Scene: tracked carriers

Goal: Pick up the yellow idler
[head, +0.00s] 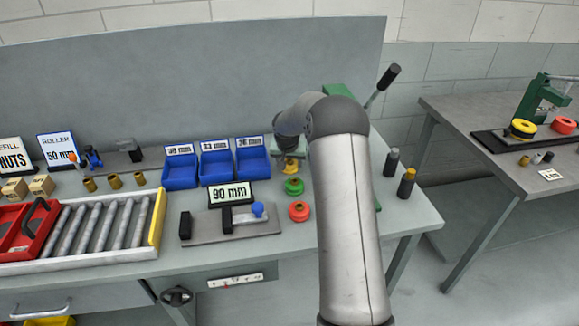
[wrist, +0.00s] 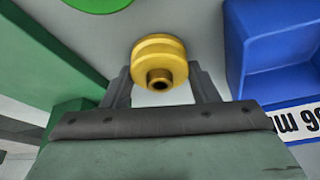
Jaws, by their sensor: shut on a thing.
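The yellow idler (wrist: 160,55) is a round flanged wheel with a brassy hub facing the wrist camera. My gripper (wrist: 161,80) is shut on it, with one grey finger at each side. In the head view, the yellow idler (head: 291,168) shows just below my gripper (head: 291,152), partly hidden by it. I cannot tell whether it touches the bench. A green idler (head: 293,186) and a red idler (head: 299,211) stand on the bench in front of it.
Blue bins (head: 216,170) stand close to the left of my gripper. A green machine frame (head: 338,91) with a lever is behind my arm. A gauge plate (head: 230,229) with a 90 mm sign lies front left. Dark pegs (head: 391,162) stand to the right.

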